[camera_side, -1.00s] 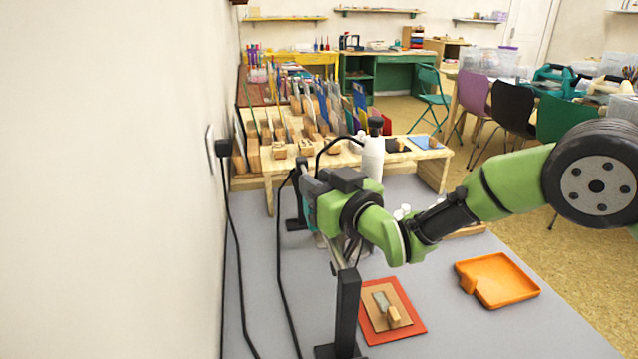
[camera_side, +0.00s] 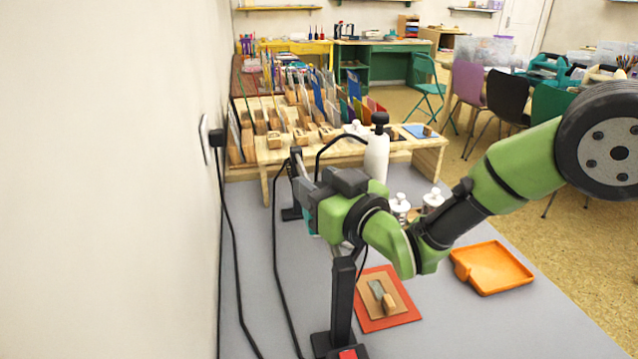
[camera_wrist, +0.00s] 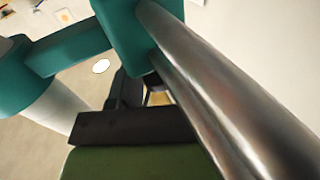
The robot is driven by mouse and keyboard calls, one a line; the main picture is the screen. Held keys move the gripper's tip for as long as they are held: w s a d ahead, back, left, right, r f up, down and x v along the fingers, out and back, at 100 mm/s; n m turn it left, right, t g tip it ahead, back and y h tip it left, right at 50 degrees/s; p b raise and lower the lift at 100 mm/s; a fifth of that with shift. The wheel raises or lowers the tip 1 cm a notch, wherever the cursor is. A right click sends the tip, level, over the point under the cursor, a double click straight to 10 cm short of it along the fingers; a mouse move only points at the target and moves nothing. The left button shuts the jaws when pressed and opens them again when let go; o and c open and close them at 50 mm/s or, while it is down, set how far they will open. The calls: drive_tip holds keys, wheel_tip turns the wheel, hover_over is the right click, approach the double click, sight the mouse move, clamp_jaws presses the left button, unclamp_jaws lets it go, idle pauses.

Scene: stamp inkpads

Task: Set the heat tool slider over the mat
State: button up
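The heat tool slider shows as a small teal part (camera_side: 309,222) beside my gripper (camera_side: 316,192) in the side view, mostly hidden by it. In the wrist view its teal body (camera_wrist: 130,35) fills the top, close against two shiny metal rods (camera_wrist: 205,85). The rods run between a near black post (camera_side: 343,300) and a far one. The red-orange mat (camera_side: 372,325) lies on the table to the right of the near post, with a brown card and a stamp on it. My fingertips are hidden, so their opening does not show.
An orange tray (camera_side: 500,283) lies right of the mat. A white bottle (camera_side: 377,155) and small white-topped jars (camera_side: 432,199) stand behind my arm. A black cable (camera_side: 278,250) runs along the left. A wooden rack of stamps (camera_side: 290,130) stands at the back.

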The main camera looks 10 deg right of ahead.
drive_tip(key=shift+w, duration=0.15)
idle(0.4)
drive_tip(key=shift+w+d, duration=0.1)
drive_tip(key=shift+w, duration=1.65)
drive_tip(key=shift+o, duration=0.5)
drive_tip(key=v, duration=1.2)
drive_tip(key=d+r+m+h, duration=0.1)
drive_tip(key=w+d+r+m, duration=0.1)
drive_tip(key=r, duration=0.1)
drive_tip(key=w+d+r+m+h, duration=0.1)
drive_tip(key=d, duration=0.1)
drive_tip(key=shift+r+h, duration=0.3)
drive_tip(key=c, duration=0.6)
drive_tip(key=o, duration=0.5)
drive_tip(key=shift+w+d+r+m+g, duration=0.15)
drive_tip(key=shift+d+r+m+g, duration=0.15)
drive_tip(key=shift+d+r, duration=0.2)
drive_tip(key=shift+s+d+r+m+g+h, duration=0.45)
drive_tip(key=shift+s+d+r+g, duration=0.5)
drive_tip(key=shift+s+d+r, duration=0.85)
drive_tip(key=shift+s+d+r+m+g+h, duration=0.3)
drive_tip(key=shift+s+d+r+m+g, duration=0.55)
drive_tip(key=shift+s+d+r, duration=1)
drive_tip(key=shift+s+d+r+m+g+h, duration=0.4)
drive_tip(key=shift+s+d+r+g, duration=0.75)
drive_tip(key=shift+s+d, duration=1.2)
